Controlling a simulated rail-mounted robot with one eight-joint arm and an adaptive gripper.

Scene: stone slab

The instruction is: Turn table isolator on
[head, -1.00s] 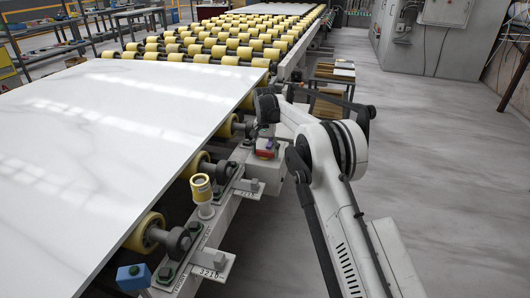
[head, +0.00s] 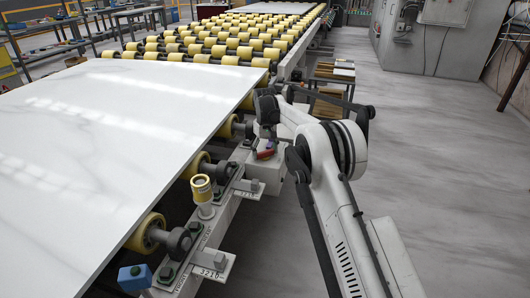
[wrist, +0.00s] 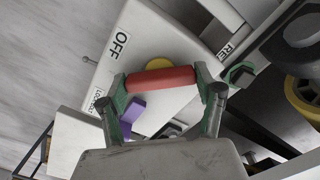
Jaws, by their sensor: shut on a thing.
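The isolator is a pale grey box (head: 266,169) on the side rail of the roller table. It also shows in the wrist view (wrist: 150,42), with an "OFF" label (wrist: 118,45) on its face. Its red handle (wrist: 160,80) lies across the wrist view, with a bit of yellow plate (wrist: 158,62) behind it. My gripper (wrist: 161,86) is shut on the handle, one green-grey finger at each end. A purple piece (wrist: 132,115) shows below the handle; its attachment is hidden. In the head view the red handle (head: 265,153) is small and partly covered by my gripper (head: 268,138).
A white marble slab (head: 110,130) lies on yellow rollers (head: 150,231) left of the isolator. A yellow-capped post (head: 202,189) and a blue block (head: 134,277) stand along the rail. Grey floor (head: 440,150) is open at right.

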